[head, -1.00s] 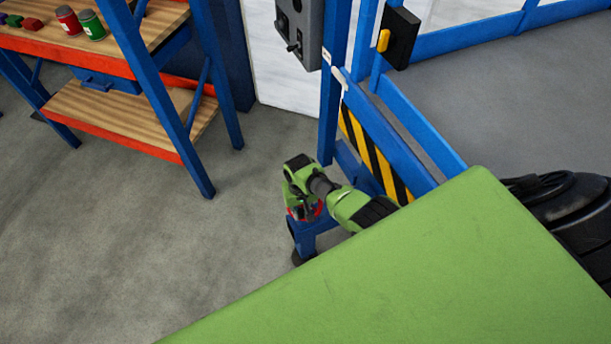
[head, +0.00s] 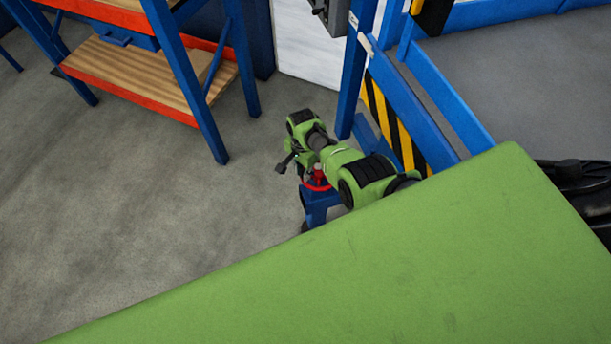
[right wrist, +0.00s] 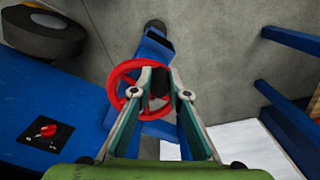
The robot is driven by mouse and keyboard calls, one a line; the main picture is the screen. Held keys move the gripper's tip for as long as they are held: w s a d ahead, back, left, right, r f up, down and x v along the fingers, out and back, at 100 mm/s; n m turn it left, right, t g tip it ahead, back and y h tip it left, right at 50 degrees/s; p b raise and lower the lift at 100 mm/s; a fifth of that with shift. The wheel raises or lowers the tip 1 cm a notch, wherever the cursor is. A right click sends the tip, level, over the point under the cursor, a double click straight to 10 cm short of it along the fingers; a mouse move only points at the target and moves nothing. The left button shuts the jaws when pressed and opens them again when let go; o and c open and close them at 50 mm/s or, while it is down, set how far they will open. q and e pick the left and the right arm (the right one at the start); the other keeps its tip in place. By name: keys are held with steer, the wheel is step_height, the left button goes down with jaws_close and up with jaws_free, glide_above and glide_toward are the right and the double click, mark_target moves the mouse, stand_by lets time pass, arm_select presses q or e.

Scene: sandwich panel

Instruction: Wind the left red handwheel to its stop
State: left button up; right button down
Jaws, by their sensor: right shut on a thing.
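The red handwheel (head: 317,184) sits on a blue post (head: 322,203) beside the striped frame, partly hidden by my right arm in the head view. In the right wrist view the handwheel (right wrist: 124,72) shows its rim and spokes on the blue bracket. My right gripper (right wrist: 163,85) has its two fingers either side of a dark handle at the wheel's right rim and is shut on it. In the head view my right arm reaches down over the wheel, and the fingertips are hard to make out. My left gripper is not in view.
A blue shelf rack with wooden boards (head: 140,75) stands at the upper left. A blue frame with a yellow-black striped panel (head: 393,122) borders the wheel's right side. Grey floor (head: 130,215) is clear to the left. A red knob on a black plate (right wrist: 47,131) shows in the wrist view.

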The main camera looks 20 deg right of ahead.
steer(key=w+m+b, duration=0.1)
steer(key=m, duration=0.1)
steer(key=w+m+b, duration=0.1)
steer(key=m, duration=0.1)
steer(key=shift+w+d+m, duration=0.2)
steer(key=shift+d+m, duration=0.1)
steer(key=shift+d, duration=0.1)
steer(key=m, duration=0.1)
steer(key=w+d+m+b, duration=0.1)
steer(key=m, duration=0.1)
steer(key=m+b, duration=0.1)
steer(key=shift+w+d+m, duration=0.25)
steer(key=shift+w+m, duration=0.05)
steer(key=d+m+b, duration=0.1)
steer(key=m, duration=0.1)
steer(key=w+d+m, duration=0.1)
steer(key=m, duration=0.1)
steer(key=shift+m+b, duration=0.3)
steer(key=shift+b, duration=0.05)
steer(key=shift+d+m+b, duration=0.2)
steer(key=shift+d+m, duration=0.3)
steer(key=shift+m, duration=0.5)
steer(key=shift+d+m+b, duration=0.2)
steer(key=shift+d+m, duration=0.25)
steer(key=shift+m, duration=0.55)
steer(key=c, duration=2)
jaws_free()
steer(key=shift+o, duration=0.2)
steer(key=shift+r, duration=0.15)
